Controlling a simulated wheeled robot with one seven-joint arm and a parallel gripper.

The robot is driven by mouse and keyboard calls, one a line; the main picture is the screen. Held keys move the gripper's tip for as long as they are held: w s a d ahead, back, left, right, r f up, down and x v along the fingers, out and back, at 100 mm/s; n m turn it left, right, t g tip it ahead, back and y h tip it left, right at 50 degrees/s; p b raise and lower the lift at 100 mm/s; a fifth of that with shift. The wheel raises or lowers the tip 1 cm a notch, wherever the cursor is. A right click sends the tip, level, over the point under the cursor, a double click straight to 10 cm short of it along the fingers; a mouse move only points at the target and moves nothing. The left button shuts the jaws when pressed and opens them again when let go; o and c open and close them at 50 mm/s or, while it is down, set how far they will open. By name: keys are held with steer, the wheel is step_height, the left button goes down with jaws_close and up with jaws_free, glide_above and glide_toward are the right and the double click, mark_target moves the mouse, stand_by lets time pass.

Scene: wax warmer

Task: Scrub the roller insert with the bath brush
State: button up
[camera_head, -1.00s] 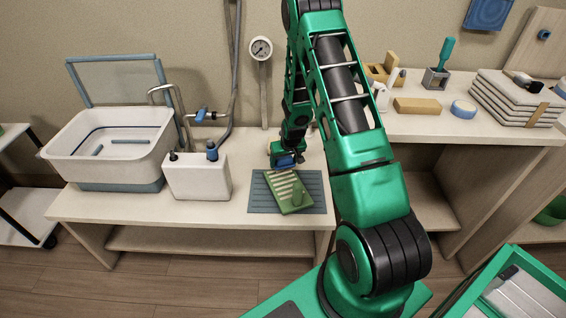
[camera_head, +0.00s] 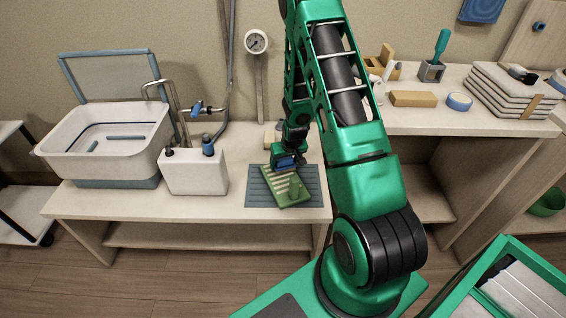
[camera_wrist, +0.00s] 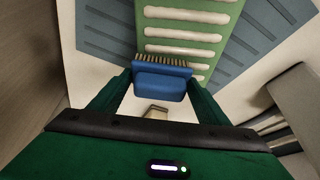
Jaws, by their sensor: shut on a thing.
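My gripper (camera_wrist: 158,92) is shut on the blue bath brush (camera_wrist: 160,80), which sits between its two green fingers in the wrist view. The brush's tan bristles face the green roller insert (camera_wrist: 185,35), whose cream rollers run crosswise. The bristles lie at the near end of the insert; I cannot tell if they touch it. In the head view, the insert (camera_head: 290,188) lies at a slant on the blue-grey ribbed mat (camera_head: 258,192). My gripper (camera_head: 287,162) is at its far end, with the brush partly hidden.
A white tank (camera_head: 192,173) with a blue cap stands left of the mat, beside a white basin (camera_head: 103,150). A higher counter at right holds a tan block (camera_head: 413,99), a blue tape roll (camera_head: 459,102) and stacked slabs (camera_head: 512,90). A gauge (camera_head: 256,42) is behind.

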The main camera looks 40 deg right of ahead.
steer(key=shift+s+a, duration=0.2)
steer(key=shift+s, duration=0.8)
steer(key=shift+s+a, duration=0.2)
steer(key=shift+s, duration=0.8)
steer(key=shift+s+a, duration=0.25)
steer(key=shift+s, duration=0.8)
steer(key=shift+s+a, duration=0.2)
steer(key=shift+s, duration=0.8)
steer(key=shift+w+a, duration=0.2)
steer(key=shift+a, duration=0.65)
steer(key=shift+w+a, duration=0.15)
steer(key=shift+a, duration=0.65)
steer(key=shift+w+a, duration=0.2)
steer(key=shift+a, duration=0.65)
steer(key=shift+w+d, duration=0.25)
steer(key=shift+w, duration=0.8)
steer(key=shift+w+d, duration=0.2)
steer(key=shift+w, duration=0.8)
